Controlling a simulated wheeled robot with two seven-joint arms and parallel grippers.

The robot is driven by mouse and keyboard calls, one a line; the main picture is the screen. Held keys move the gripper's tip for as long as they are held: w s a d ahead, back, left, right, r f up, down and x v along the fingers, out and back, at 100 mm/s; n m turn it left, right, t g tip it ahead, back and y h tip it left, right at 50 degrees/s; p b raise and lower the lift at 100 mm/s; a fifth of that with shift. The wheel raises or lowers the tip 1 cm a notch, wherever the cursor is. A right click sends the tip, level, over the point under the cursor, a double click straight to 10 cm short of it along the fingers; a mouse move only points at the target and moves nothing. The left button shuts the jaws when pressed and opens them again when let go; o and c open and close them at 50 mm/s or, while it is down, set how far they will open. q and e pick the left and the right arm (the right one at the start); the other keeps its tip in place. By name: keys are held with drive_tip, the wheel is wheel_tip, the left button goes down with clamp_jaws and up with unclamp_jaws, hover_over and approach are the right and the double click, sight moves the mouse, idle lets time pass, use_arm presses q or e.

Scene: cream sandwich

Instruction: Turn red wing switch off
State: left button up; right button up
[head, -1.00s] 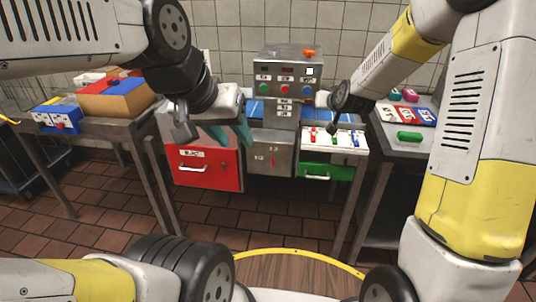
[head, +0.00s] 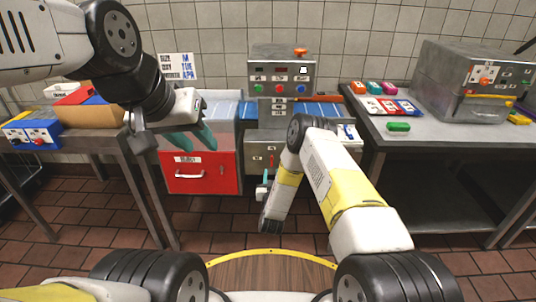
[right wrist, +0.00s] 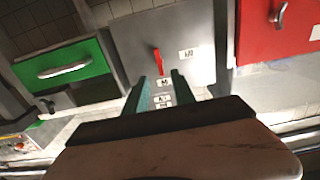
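The red wing switch (head: 272,161) is a small upright lever on the grey front panel (head: 257,155) below the central machine. In the right wrist view the red switch (right wrist: 158,60) lies just beyond my fingertips, with small white labels around it. My right gripper (right wrist: 160,84) is open, its two teal fingers spread on either side of the line to the switch, apparently not touching it. In the head view my right gripper (head: 263,190) is low in front of the panel, partly hidden by its own arm. My left gripper (head: 190,140) is open and empty above the red drawer.
A red drawer (head: 200,180) is left of the panel; a green drawer (right wrist: 65,62) shows on its other side in the right wrist view. The control box (head: 281,75) stands above. Side tables hold a blue box (head: 30,134) and a grey machine (head: 470,85).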

sight(272, 161)
drive_tip(key=w, duration=0.7)
drive_tip(key=shift+w, duration=0.3)
clamp_jaws()
